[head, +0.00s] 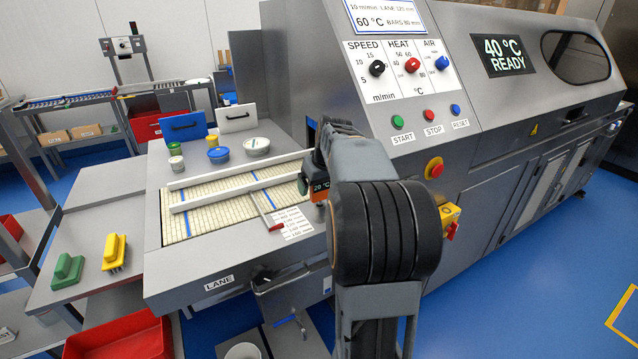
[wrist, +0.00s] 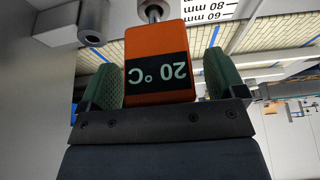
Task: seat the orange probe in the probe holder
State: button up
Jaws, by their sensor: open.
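The orange probe (wrist: 158,50) shows a dark display reading 20 °C, upside down in the wrist view. It sits between the two green fingers of my gripper (wrist: 165,80), which is open with narrow gaps beside the probe. A metal collar or stem (wrist: 150,10) shows at the probe's far end. A grey metal tube on a bar (wrist: 93,24) stands beside it, apart from the probe body; I cannot tell whether this is the probe holder or whether the probe is seated. In the head view the probe (head: 319,196) is partly hidden by my arm, near the machine's front.
A tiled lane (head: 215,205) with white rails and a red-ended bar lies left of the probe. The machine's control panel (head: 410,75) rises behind my arm. Tubs (head: 218,155) stand at the lane's back. Green (head: 67,270) and yellow (head: 114,253) blocks lie at the left.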

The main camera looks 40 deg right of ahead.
jog(key=v, duration=1.3)
jog(key=shift+s+r+p, duration=0.2)
jog(key=shift+r+p, duration=0.1)
jog(key=shift+r, duration=0.1)
jog(key=s+a+f+m, duration=0.3)
jog(key=a+f, duration=0.3)
jog(key=f, duration=0.4)
jog(key=s+a+f+n, duration=0.1)
jog(key=s+a+f, duration=0.1)
jog(key=a, duration=0.3)
jog(key=s+a+f+n+p, duration=0.1)
jog(key=s+a+f+n, duration=0.1)
jog(key=a, duration=0.4)
jog(key=s+a+f+n, duration=0.1)
jog(key=s+a+f, duration=0.2)
jog(key=s+a, duration=0.2)
jog(key=shift+s+a+f+n+g+y+p, duration=0.2)
jog(key=shift+s+f+n+g+y+p, duration=0.1)
jog(key=shift+g+p, duration=0.1)
